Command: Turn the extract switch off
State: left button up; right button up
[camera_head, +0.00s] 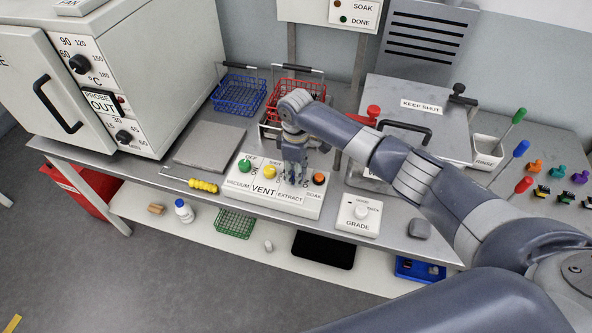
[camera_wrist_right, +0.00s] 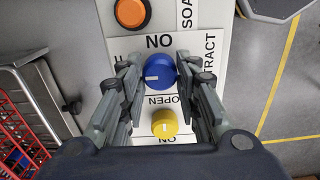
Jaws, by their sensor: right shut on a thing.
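A white switch panel (camera_head: 240,196) stands on the bench with a green knob (camera_head: 245,166), a yellow knob (camera_head: 270,172) and an orange button (camera_head: 319,178). My right gripper (camera_head: 293,178) reaches down over its EXTRACT label. In the right wrist view, the blue extract knob (camera_wrist_right: 160,70) sits between the fingertips of my right gripper (camera_wrist_right: 159,74), which is shut on it. The knob's white mark points to the left of that view, with "NO" lettering printed beside it. In the head view the gripper hides the blue knob. My left gripper is not in view.
A red basket (camera_head: 296,88) and a blue basket (camera_head: 238,95) stand behind the panel. A GRADE dial box (camera_head: 358,217) is at its right, a yellow-handled tool (camera_head: 203,185) at its left.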

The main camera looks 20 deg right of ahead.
dwell(0.4)
jog(key=o, duration=1.1)
notch_tip(320, 180, up, 12)
jog(key=shift+f, duration=0.1)
